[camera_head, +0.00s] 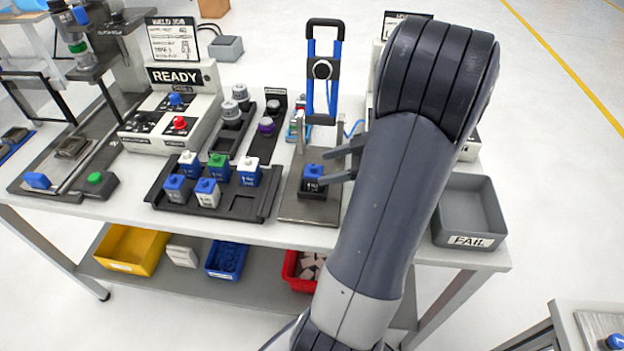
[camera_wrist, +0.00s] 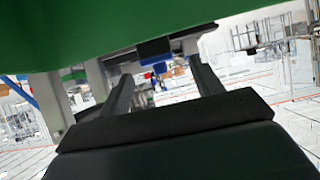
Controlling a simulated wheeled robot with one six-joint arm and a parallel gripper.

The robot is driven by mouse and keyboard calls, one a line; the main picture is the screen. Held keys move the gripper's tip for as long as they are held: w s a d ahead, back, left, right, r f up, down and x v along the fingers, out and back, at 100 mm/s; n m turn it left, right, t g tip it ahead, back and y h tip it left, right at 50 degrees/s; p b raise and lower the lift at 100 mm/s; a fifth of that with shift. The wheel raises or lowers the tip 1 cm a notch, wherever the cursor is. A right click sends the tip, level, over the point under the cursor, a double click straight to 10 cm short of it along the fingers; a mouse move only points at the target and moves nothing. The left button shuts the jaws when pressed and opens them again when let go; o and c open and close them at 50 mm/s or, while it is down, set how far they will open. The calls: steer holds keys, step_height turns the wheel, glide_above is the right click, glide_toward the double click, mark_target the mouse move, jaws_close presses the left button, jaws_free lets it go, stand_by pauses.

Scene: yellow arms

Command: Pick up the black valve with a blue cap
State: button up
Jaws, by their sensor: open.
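The black valve with a blue cap (camera_head: 313,186) stands upright in a fixture on a metal plate (camera_head: 300,212), near the front middle of the bench. My gripper (camera_head: 330,166) is open, just right of the valve, with its fingers pointing left toward it. The lower finger overlaps the valve's right side in the head view. I cannot tell whether it touches. In the wrist view my two fingers (camera_wrist: 163,85) are apart with nothing clearly held.
A blue-handled press (camera_head: 321,68) stands behind the plate. A grey FAIL bin (camera_head: 470,240) is at the right. A READY control box (camera_head: 170,105) stands at the back left.

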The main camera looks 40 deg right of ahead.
mark_target(318, 171)
steer(key=x, duration=0.5)
steer(key=shift+d+f, duration=0.1)
steer(key=shift+f, duration=0.15)
steer(key=shift+c, duration=0.2)
steer(key=c, duration=1.1)
